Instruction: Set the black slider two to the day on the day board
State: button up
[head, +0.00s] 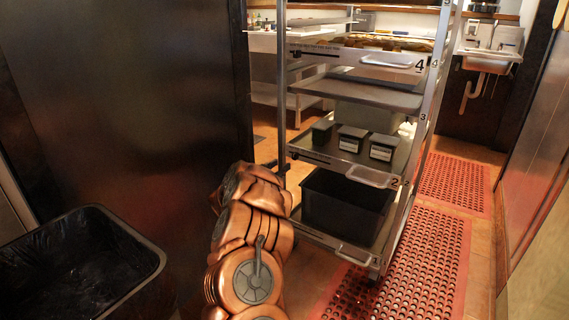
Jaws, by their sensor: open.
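A tall metal rack (417,130) stands right of centre, with numbers 4, 3 and 2 on its right post. The front edge of its upper shelf carries a strip of small print (315,47), too small to read. A dark strip (312,157) lies along the left front edge of the shelf marked 2. I cannot make out a day board or the black slider two for certain. My copper arm rises from the bottom centre, left of the rack. My gripper cannot be made out beyond the arm's links.
Three small dark labelled containers (351,139) sit on the shelf marked 2. A black bin (345,208) stands below. A lined trash bin (78,265) is at lower left, a dark wall panel (125,95) behind it. Red perforated mats (425,262) cover open floor right of the rack.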

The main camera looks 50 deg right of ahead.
jog(key=shift+a, duration=1.25)
jog(key=shift+s, duration=0.1)
